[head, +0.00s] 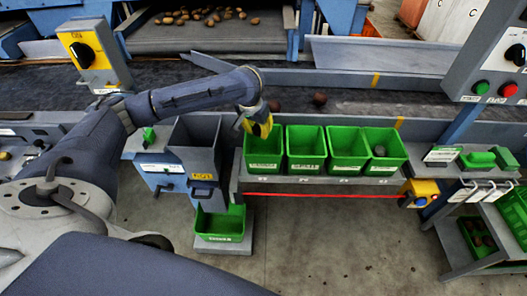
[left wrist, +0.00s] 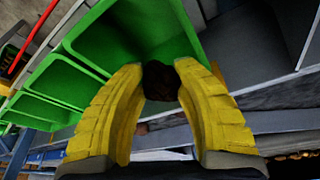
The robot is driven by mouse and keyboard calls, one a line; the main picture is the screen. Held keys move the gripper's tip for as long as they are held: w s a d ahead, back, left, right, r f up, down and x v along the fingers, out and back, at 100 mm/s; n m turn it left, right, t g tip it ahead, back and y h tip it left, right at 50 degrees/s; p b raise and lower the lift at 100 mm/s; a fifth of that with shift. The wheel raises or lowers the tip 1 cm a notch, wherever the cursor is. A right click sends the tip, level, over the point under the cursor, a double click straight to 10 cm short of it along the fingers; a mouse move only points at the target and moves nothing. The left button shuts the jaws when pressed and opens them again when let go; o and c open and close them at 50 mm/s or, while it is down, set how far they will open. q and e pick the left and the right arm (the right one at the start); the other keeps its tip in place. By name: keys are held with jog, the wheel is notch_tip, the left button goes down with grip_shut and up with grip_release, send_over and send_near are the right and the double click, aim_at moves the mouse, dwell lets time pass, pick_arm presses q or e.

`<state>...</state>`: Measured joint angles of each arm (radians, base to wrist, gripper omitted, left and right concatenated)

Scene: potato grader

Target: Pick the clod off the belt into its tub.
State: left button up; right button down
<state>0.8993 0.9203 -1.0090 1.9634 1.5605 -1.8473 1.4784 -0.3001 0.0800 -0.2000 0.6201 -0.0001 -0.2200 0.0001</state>
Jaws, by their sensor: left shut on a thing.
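My left gripper (head: 258,128) has yellow fingers and hangs over the back of the leftmost green tub (head: 263,167) in the row. In the left wrist view the fingers (left wrist: 161,68) are closed on a dark brown clod (left wrist: 160,82), held between the tips. A green tub (left wrist: 125,35) lies just beyond the tips in that view. The clod is hidden by the fingers in the head view. The dark belt (head: 420,108) runs behind the tubs. My right gripper is not in view.
The rightmost tub (head: 383,167) holds a dark lump. A grey chute (head: 196,145) stands left of the tubs, and a control post (head: 490,85) stands right.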

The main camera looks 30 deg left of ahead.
pick_arm(q)
jog(key=shift+f, duration=1.4)
grip_shut()
jog(key=o, duration=1.2)
grip_release()
jog(key=shift+o, duration=0.2)
jog(key=v, duration=1.2)
jog(key=shift+f, duration=0.1)
